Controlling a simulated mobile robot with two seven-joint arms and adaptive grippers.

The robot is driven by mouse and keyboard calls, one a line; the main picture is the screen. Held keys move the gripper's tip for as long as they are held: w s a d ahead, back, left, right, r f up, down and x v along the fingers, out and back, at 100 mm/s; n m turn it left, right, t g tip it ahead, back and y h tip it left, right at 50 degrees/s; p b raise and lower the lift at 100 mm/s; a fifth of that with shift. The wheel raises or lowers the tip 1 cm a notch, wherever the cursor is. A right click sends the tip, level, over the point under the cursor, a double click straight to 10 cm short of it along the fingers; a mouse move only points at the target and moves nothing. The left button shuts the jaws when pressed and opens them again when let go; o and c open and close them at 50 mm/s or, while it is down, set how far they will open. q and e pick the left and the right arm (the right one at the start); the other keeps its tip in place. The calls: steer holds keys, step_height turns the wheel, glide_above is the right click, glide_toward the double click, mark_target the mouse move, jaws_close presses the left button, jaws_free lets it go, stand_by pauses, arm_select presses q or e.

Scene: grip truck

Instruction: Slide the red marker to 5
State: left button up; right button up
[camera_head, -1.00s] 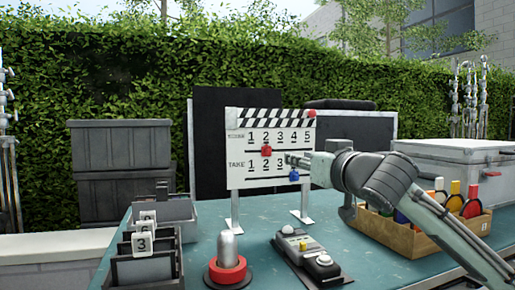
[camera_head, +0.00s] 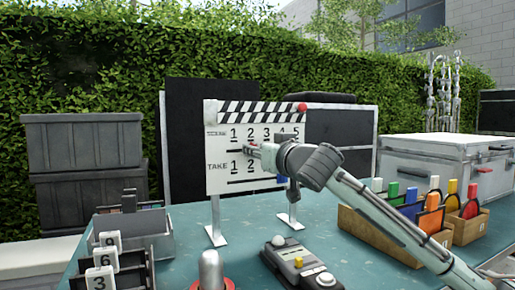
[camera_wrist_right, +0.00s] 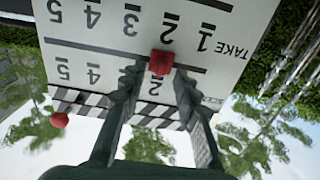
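The white clapperboard (camera_head: 222,187) stands upright on the table, with a SCENE row above a TAKE row, each numbered 1 to 5. The red marker (camera_wrist_right: 161,63) sits on the SCENE row's slot line at 2, best seen in the right wrist view, where the board appears upside down. My right gripper (camera_wrist_right: 157,72) is open, with one finger on each side of the red marker and small gaps showing. In the head view my right gripper (camera_head: 248,149) covers most of the marker. The blue marker (camera_head: 282,180) is partly hidden behind my right arm. My left gripper is out of view.
A red knob (camera_head: 302,107) is on the board's top right corner. A control box (camera_head: 297,264) and a rounded metal post (camera_head: 210,268) stand in front. Number tiles in a rack (camera_head: 110,262) are at left; a wooden box (camera_head: 372,235) of coloured items is at right.

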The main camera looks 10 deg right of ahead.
steer(key=shift+w, duration=0.25)
steer(key=shift+c, duration=0.2)
jaws_close()
